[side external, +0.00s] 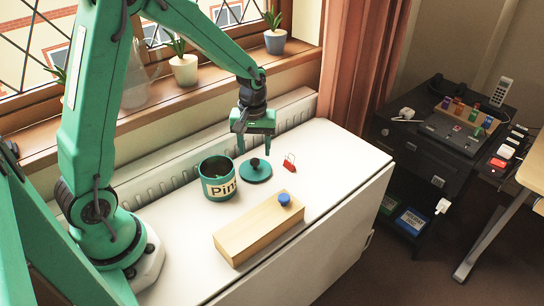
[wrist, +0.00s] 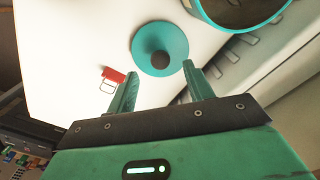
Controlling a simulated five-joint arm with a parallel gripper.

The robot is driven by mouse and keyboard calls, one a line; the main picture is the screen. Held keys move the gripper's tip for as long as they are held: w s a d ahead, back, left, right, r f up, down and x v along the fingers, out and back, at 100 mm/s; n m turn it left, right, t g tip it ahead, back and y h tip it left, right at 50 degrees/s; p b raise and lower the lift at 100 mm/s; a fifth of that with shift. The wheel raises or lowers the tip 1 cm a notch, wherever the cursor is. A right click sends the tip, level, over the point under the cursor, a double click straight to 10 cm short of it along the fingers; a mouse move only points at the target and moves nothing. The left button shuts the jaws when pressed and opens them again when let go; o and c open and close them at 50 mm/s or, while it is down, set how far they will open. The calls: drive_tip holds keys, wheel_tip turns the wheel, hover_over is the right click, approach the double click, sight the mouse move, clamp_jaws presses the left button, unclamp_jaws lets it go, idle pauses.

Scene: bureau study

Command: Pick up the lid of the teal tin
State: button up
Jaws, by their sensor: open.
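The teal lid (side external: 255,172) with a dark round knob lies flat on the white cabinet top, just right of the open teal tin (side external: 217,180). The tin stands upright with a cream label reading "Pin". My gripper (side external: 254,145) is open and empty above the lid. In the wrist view the lid (wrist: 160,45) lies beyond my gripper (wrist: 157,78), with the knob roughly in line with the gap between the fingers. The tin (wrist: 240,27) is cut off at the top right of that view.
A small red clip (side external: 290,165) lies right of the lid; it also shows in the wrist view (wrist: 113,75). A wooden block (side external: 255,231) with a blue knob (side external: 284,200) lies in front. A radiator (side external: 180,163) runs behind. The cabinet top's (side external: 345,158) right end is clear.

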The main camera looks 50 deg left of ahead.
sight(255, 159)
drive_tip(key=shift+s+f, duration=0.1)
drive_tip(key=shift+f, duration=2.3)
drive_tip(key=c, duration=1.1)
drive_tip(key=shift+o, duration=0.2)
drive_tip(key=shift+r, duration=0.2)
drive_tip(key=shift+r, duration=0.5)
drive_tip(key=r, duration=0.3)
drive_tip(key=shift+d+r, duration=0.1)
drive_tip(key=shift+d, duration=0.15)
drive_tip(key=s+d+r, duration=0.5)
drive_tip(key=d+r, duration=0.1)
drive_tip(key=d, duration=0.4)
drive_tip(key=shift+r, duration=0.25)
